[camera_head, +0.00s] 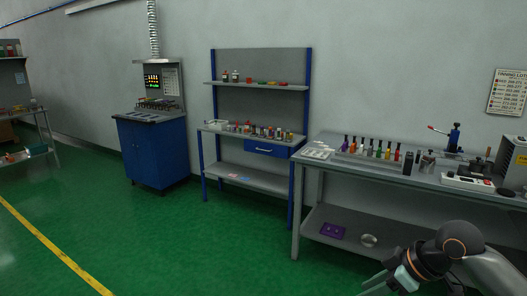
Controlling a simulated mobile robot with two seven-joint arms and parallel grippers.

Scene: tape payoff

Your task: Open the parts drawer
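The parts drawer (280,153) is a small blue drawer with a light handle, hung under the right part of the middle workbench's top (215,130). Its front looks flush under the bench edge, so it appears closed. My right gripper (371,284) is at the bottom right, in the foreground and well short of the drawer. Its two fingers point left and are spread apart, with nothing seen between them. My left gripper is not in view.
A grey workbench (325,176) with bottles and tools stands at the right, its front leg near the drawer bench. A blue cabinet (158,160) stands to the left. The green floor (190,235) before the drawer bench is clear.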

